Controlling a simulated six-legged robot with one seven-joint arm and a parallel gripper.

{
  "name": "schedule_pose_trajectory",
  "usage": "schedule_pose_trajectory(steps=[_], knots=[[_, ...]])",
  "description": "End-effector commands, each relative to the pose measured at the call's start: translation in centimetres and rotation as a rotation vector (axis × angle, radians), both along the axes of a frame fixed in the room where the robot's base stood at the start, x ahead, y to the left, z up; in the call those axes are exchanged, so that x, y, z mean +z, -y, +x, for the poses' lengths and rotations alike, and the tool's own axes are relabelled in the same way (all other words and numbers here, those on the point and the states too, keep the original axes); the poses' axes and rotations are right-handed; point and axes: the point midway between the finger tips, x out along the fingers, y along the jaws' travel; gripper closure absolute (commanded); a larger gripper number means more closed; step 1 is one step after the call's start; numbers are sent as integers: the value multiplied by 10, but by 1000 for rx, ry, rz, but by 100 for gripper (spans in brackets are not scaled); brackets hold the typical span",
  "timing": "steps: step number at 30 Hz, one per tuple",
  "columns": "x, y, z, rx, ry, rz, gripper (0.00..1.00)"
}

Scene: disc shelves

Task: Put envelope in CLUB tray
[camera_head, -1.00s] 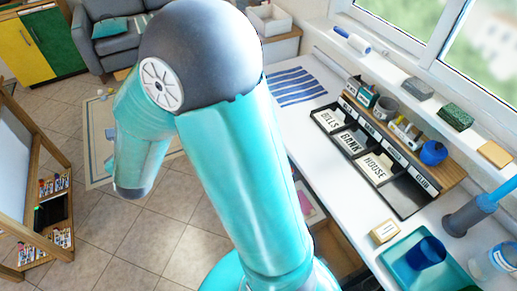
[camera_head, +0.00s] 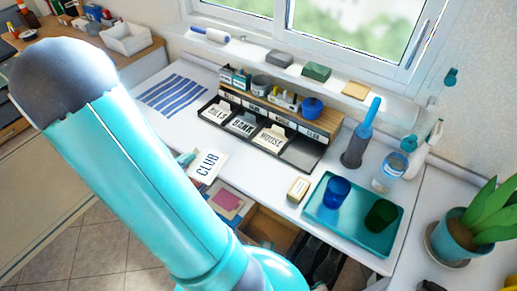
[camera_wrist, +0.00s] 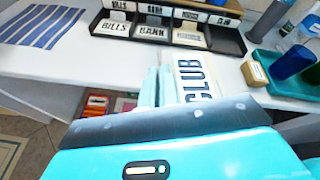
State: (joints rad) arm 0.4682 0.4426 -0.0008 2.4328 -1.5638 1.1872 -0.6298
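The CLUB envelope (camera_head: 208,167) is white with black letters. My gripper (camera_head: 187,158) is shut on it and holds it in the air at the desk's front edge. In the wrist view the envelope (camera_wrist: 196,76) stands tilted beside the pale fingers (camera_wrist: 157,86); their grip is partly hidden. The black tray row (camera_head: 268,148) stands on the desk behind it. BILLS (camera_head: 218,112), BANK (camera_head: 242,126) and HOUSE (camera_head: 271,139) envelopes lie in three compartments. The rightmost compartment, the CLUB tray (camera_head: 303,153), is empty; it also shows in the wrist view (camera_wrist: 225,43).
An open drawer (camera_head: 268,228) sits below the desk edge. The desk before the trays is clear.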

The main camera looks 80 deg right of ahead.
Motion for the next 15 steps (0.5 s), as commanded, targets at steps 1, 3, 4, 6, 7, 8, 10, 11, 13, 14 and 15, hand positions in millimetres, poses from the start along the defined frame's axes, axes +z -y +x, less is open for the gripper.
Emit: schedule_pose_trajectory(steps=[1,3,4,6,7,8,10,11,13,14,15], knots=[[0,3,-17,-60,-3,1,100],[0,5,-33,-122,-5,2,100],[0,5,-38,-140,-6,2,100],[-2,8,-47,-167,-8,3,100],[-3,10,-50,-172,-8,3,100],[-5,13,-53,-175,-9,3,100],[-10,23,-61,-176,-11,3,100],[-13,28,-64,-175,-12,4,100],[-20,41,-73,-175,-11,5,100],[-23,47,-77,-175,-11,5,100],[-27,55,-82,-175,-9,4,100]])
